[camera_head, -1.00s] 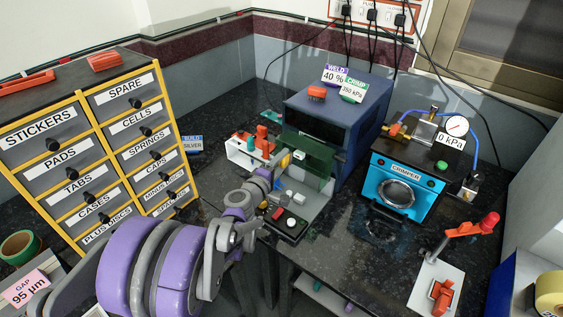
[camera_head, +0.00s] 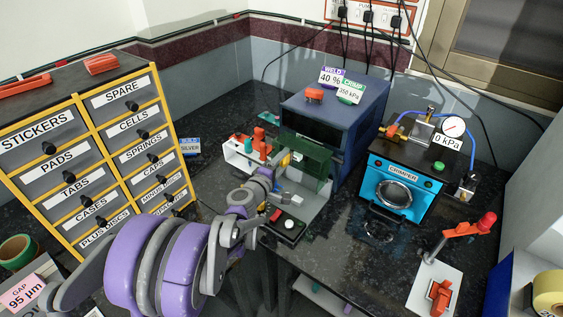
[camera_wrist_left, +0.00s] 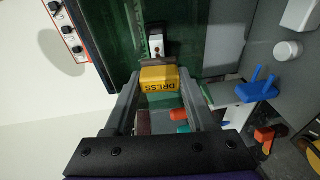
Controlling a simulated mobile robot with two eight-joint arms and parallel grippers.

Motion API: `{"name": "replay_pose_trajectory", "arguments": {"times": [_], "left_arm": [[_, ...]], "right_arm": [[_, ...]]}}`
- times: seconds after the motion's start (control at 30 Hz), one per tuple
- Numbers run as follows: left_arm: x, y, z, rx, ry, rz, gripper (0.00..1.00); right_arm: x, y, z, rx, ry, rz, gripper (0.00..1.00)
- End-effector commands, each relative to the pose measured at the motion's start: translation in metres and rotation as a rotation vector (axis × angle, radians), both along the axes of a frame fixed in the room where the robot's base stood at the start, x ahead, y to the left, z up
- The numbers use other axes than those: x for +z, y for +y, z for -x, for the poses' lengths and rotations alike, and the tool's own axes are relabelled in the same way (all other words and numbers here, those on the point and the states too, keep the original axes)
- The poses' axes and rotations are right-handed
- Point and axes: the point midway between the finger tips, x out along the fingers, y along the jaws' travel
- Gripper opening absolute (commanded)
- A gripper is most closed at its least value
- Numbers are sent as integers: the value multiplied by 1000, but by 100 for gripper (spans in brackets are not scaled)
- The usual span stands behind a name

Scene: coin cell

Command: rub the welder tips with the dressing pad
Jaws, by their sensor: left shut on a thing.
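The dressing pad (camera_wrist_left: 159,79) is a yellow block marked DRESS. In the left wrist view it sits between the two fingers of my left gripper (camera_wrist_left: 160,88), which is shut on it. In the head view the left gripper (camera_head: 279,172) is at the left side of the green shield (camera_head: 306,152) in front of the blue welder (camera_head: 340,112), with a little yellow showing at its end. In the wrist view a pale block with a dark end (camera_wrist_left: 156,42) lies just beyond the pad. I cannot clearly make out the welder tips or whether the pad touches them. My right gripper is not visible.
A white rack with red and green pieces (camera_head: 240,158) stands close left of the left gripper. The labelled drawer cabinet (camera_head: 88,150) is at the left. The blue crimper (camera_head: 400,180) and a red-handled stand (camera_head: 436,276) are at the right. The dark bench between is largely clear.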

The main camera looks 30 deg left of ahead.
Motion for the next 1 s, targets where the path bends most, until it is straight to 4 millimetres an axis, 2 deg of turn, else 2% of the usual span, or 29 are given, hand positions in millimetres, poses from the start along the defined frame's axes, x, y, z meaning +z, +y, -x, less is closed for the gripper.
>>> {"name": "replay_pose_trajectory", "arguments": {"times": [0.23, 0.7, 1.0], "left_arm": [[0, -5, -1, -1, 0, 0, 11], [1, -40, 2, -2, 0, 0, 11], [0, -32, 0, 2, 0, -1, 11]], "right_arm": [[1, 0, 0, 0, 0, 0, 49], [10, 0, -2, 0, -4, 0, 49], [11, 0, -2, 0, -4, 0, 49]]}}
